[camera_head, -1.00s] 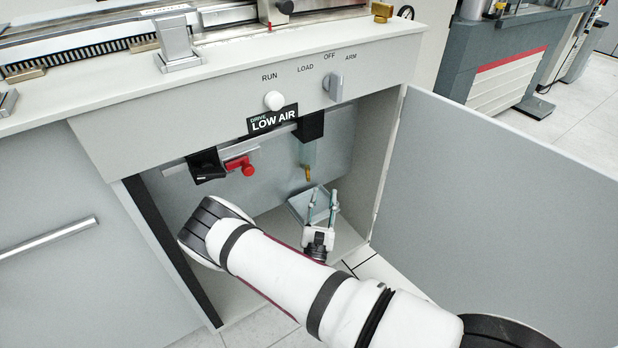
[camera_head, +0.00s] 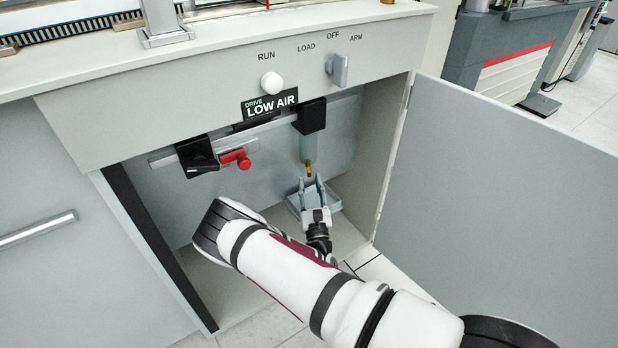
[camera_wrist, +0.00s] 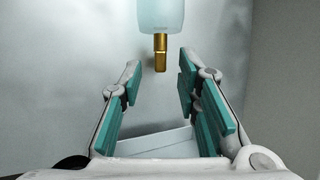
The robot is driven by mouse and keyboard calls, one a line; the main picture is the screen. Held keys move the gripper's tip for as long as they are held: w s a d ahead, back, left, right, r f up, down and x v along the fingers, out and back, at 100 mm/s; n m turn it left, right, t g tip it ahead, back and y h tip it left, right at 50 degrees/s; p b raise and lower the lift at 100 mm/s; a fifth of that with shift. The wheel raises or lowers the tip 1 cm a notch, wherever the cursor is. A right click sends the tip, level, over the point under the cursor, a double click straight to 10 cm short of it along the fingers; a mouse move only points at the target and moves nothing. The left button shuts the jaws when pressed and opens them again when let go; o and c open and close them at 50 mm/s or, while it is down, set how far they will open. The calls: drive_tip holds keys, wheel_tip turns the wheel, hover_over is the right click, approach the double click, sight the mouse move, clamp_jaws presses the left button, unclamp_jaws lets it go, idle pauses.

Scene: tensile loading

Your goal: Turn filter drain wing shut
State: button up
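The filter drain wing is a small brass piece (camera_head: 309,166) at the bottom of a pale, translucent filter bowl (camera_head: 309,147). The bowl hangs from a black filter head (camera_head: 310,117) inside the open cabinet. My gripper (camera_head: 312,183) is open and empty, just below the brass piece, with its fingers pointing up and toward the cabinet's back. In the wrist view the brass drain wing (camera_wrist: 160,52) hangs under the bowl (camera_wrist: 160,15), between and beyond the teal-padded fingertips (camera_wrist: 158,78). No finger appears to touch it.
A grey tray (camera_head: 338,191) lies below the filter on the cabinet floor. A black regulator (camera_head: 196,156) and a red valve handle (camera_head: 240,158) are on the rail to the left. The open door (camera_head: 510,200) bounds the right side.

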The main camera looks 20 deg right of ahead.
sight(309, 176)
drive_tip(key=shift+b+x, duration=0.4)
drive_tip(key=shift+x, duration=1.45)
clamp_jaws()
